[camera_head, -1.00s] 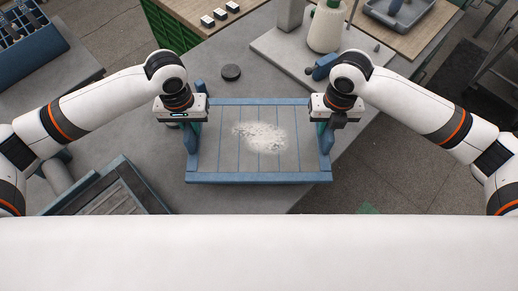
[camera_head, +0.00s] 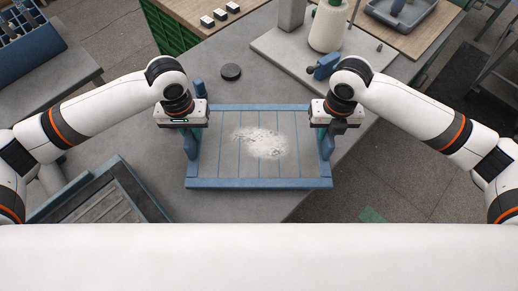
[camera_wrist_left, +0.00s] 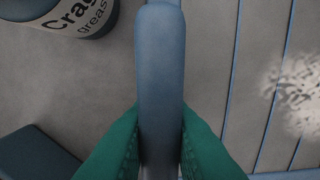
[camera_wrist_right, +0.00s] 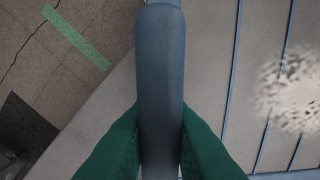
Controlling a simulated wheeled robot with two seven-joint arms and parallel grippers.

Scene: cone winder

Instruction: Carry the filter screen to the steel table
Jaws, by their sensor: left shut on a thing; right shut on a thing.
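The filter screen (camera_head: 218,183) is a blue rectangular frame with thin blue bars and a white patch of lint in its middle. It is over the grey-topped table (camera_head: 268,60); I cannot tell its height above it. My left gripper (camera_head: 189,143) is shut on its left upright handle, and my right gripper (camera_head: 325,143) on its right one. Each wrist view shows a blue handle, left (camera_wrist_left: 160,70) and right (camera_wrist_right: 160,70), between green fingers. Another grey table (camera_head: 75,72) stands at the upper left. I cannot tell which one is the steel table.
A blue-edged ribbed tray (camera_head: 110,193) is at the lower left, near the screen. A grease can (camera_wrist_left: 75,18) shows in the left wrist view. Open floor (camera_head: 400,180) lies to the right.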

